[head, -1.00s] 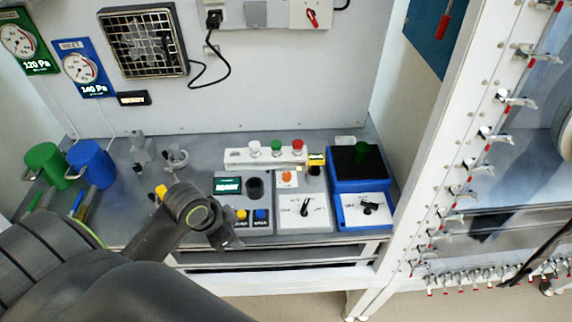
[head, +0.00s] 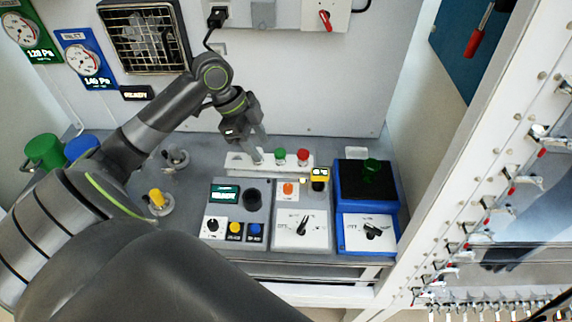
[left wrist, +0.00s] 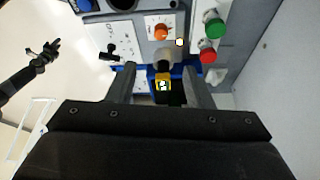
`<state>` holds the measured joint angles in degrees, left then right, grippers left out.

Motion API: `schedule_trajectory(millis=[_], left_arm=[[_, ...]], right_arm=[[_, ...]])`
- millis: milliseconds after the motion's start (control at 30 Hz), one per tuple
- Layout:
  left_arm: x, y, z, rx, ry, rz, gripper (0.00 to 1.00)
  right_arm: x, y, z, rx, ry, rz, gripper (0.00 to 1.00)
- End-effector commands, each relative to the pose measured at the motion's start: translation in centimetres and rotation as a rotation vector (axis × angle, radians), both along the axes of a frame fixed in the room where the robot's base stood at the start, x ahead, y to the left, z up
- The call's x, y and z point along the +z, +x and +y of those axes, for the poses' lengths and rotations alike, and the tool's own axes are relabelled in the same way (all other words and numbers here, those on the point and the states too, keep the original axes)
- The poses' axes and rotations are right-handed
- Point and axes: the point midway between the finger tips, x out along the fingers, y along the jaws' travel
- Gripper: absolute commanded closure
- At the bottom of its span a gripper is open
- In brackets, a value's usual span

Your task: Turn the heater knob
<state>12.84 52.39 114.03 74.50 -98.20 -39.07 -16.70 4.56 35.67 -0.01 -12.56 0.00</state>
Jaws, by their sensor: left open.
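A blue unit (head: 354,202), seemingly the heater, stands at the right of the bench with a dark top plate and a green vessel (head: 371,167). Its white front panel carries a black knob (head: 373,232). The grey unit to its left has a black pointer knob (head: 302,226) on a white panel; the labels are too small to read surely. My left gripper (head: 257,147) is open, in front of the button bar, left of and farther back than both knobs. In the left wrist view its open fingers (left wrist: 163,88) flank a yellow-and-black item (left wrist: 163,82). A dark arm end, seemingly my right gripper (left wrist: 44,57), shows there too.
The bar holds green (head: 280,156) and red (head: 303,156) buttons. A white frame with clamps (head: 518,136) bounds the right side.

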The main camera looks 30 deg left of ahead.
Motion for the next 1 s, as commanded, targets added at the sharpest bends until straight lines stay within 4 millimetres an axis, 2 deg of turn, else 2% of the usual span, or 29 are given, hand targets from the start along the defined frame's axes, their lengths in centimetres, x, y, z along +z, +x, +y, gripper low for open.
schedule_trajectory(millis=[100,200,533,800,1000], left_arm=[[-1.4,0.2,-0.7,0.0,-0.006,0.003,0.53],[-2.8,0.5,-1.2,0.001,-0.006,0.003,0.53],[-7.8,1.3,-3.1,0.003,-0.005,0.004,0.53],[-12.1,2.0,-4.8,0.003,-0.003,0.005,0.53],[-14.3,2.5,-5.5,0.003,-0.001,0.003,0.53]], right_arm=[[0.3,-2.0,0.0,-0.006,0.001,0.029,0.64],[0.5,-2.5,0.0,-0.007,0.0,0.036,0.64],[1.4,0.0,0.0,0.0,0.0,0.0,0.64],[2.1,-0.4,0.0,-0.002,-0.001,0.005,0.64],[2.4,-0.9,0.0,-0.002,0.0,0.012,0.64]])
